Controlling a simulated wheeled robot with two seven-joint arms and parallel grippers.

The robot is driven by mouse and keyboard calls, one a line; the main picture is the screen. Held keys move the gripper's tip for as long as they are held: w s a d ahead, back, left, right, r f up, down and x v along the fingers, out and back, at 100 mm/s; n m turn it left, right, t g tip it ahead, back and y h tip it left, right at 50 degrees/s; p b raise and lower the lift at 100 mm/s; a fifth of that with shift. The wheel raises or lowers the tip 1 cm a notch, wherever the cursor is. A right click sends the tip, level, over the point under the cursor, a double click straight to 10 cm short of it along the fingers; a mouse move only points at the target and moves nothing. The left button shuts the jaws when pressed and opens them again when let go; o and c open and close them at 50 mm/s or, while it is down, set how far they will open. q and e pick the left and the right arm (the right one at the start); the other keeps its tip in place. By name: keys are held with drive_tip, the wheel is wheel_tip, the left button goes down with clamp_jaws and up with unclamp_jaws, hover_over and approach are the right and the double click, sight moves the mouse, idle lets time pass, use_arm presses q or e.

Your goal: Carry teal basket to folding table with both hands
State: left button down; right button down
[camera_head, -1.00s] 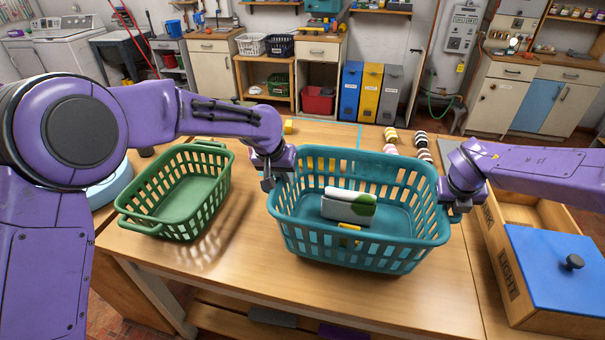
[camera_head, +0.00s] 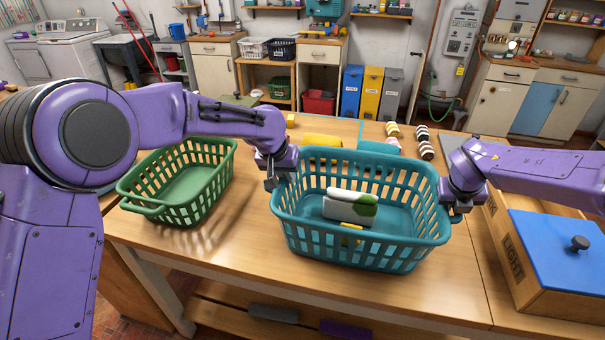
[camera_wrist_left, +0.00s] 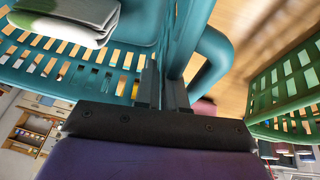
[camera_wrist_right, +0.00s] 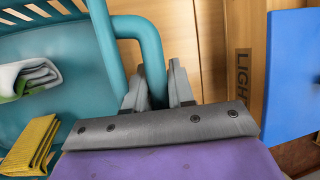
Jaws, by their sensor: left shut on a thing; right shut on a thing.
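The teal basket (camera_head: 360,250) is in the middle of the head view, over the wooden table. It is about level and holds a folded white-and-green cloth (camera_head: 348,207) and a small yellow folded item (camera_wrist_right: 30,146). My left gripper (camera_head: 271,181) is shut on the basket's left end; the left wrist view shows its fingers (camera_wrist_left: 164,86) on the teal rim. My right gripper (camera_head: 457,213) is shut on the basket's right end, with its fingers (camera_wrist_right: 157,88) at the looped handle. I cannot tell how far the basket's bottom is above the table. I cannot identify a folding table.
A green basket (camera_head: 155,208) stands to the left on the wooden table (camera_head: 230,255). A wooden box with a blue lid (camera_head: 555,250) is close on the right. A yellow folded cloth (camera_head: 322,140), a teal roll (camera_head: 378,147) and striped rolls (camera_head: 424,150) lie behind the teal basket.

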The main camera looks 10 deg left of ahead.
use_arm(q)
drive_tip(key=c, duration=1.2)
unclamp_jaws()
drive_tip(key=shift+s+r+p, duration=0.1)
drive_tip(key=shift+s+p, duration=0.1)
drive_tip(key=shift+p, duration=0.1)
use_arm(e)
drive_tip(key=c, duration=1)
unclamp_jaws()
drive_tip(key=shift+s+r, duration=0.1)
drive_tip(key=shift+s, duration=0.1)
use_arm(q)
drive_tip(key=shift+w, duration=0.25)
use_arm(e)
drive_tip(key=shift+o, duration=0.2)
drive_tip(key=shift+w, duration=0.25)
